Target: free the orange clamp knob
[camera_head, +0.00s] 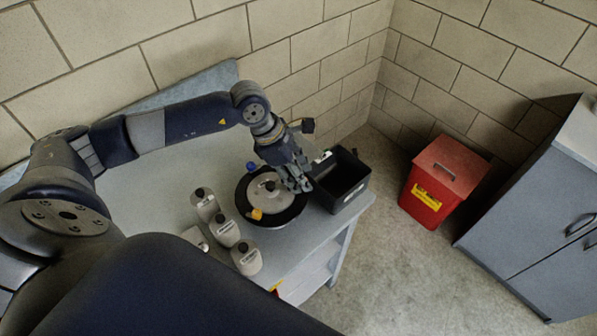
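The orange clamp knob (257,213) sits at the front-left edge of a round, light-grey device (268,191) with a dark, disc-like base on the table. A blue knob (251,167) is at the far-left side of the same device. My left gripper (300,187) points down over the device's right side, between it and a black bin. It is to the right of the orange knob and apart from it. The view is too small to tell whether its fingers are open or shut, or whether they touch the device. My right gripper is not in view.
The black open bin (351,194) stands at the table's right edge. Several pale bottles with dark caps (247,261) stand front-left of the device. A red box (428,200) is on the floor, and a grey cabinet (530,235) stands at right. Brick walls close the back.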

